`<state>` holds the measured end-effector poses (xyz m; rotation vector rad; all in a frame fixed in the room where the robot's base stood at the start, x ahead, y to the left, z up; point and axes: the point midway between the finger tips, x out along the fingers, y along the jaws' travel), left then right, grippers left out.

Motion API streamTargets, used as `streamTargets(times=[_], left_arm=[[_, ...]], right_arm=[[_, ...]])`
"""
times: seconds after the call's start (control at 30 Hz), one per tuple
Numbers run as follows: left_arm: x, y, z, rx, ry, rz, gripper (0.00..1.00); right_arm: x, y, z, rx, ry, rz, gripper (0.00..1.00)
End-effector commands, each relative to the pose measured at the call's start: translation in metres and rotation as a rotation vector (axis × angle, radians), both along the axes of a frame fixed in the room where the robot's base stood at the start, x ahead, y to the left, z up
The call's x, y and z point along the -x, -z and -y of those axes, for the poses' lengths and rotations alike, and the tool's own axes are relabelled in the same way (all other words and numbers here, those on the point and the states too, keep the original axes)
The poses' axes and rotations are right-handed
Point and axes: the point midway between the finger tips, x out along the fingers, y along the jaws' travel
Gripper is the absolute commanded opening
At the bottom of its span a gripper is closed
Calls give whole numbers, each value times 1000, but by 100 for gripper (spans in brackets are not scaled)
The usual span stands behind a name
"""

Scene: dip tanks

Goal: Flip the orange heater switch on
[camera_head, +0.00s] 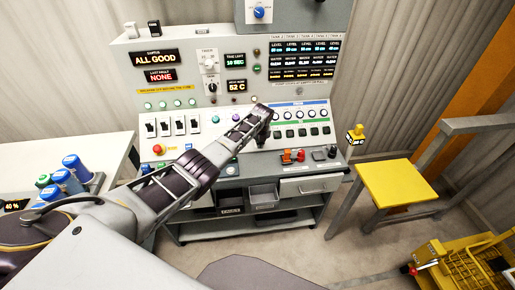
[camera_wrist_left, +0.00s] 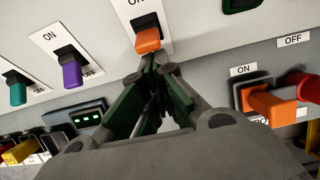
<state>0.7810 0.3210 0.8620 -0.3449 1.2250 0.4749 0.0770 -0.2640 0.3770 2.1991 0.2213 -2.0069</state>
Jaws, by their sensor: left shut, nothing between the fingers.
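An orange switch lever (camera_wrist_left: 148,40) sits on a white plate marked ON above it in the left wrist view. Its lever points downward, away from the ON label. My left gripper (camera_wrist_left: 153,62) is shut and empty, with its fingertips right under the lever's lower end; I cannot tell if they touch. In the head view my left gripper (camera_head: 264,110) reaches across the console panel and hides this switch. My right gripper is not in view.
Purple (camera_wrist_left: 71,74) and teal (camera_wrist_left: 16,90) switches stand left of the orange one. An orange handle (camera_wrist_left: 272,105) and a red one (camera_wrist_left: 308,87) stick out to the lower right. A yellow stool (camera_head: 395,183) stands right of the console.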

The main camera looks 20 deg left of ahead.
Motion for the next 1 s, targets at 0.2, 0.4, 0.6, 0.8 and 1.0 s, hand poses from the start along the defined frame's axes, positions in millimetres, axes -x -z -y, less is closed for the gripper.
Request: streamTargets(times=[0.2,0.4,0.6,0.8,1.0], left_arm=[[0,0,1,0,0,0,0],[0,-2,1,0,0,0,0],[0,-9,1,0,-1,0,0],[0,-15,1,0,-1,0,0],[0,-16,1,0,-1,0,0]], right_arm=[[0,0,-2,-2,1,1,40],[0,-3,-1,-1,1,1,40],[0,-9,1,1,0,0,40],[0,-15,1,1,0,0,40],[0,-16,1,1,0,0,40]])
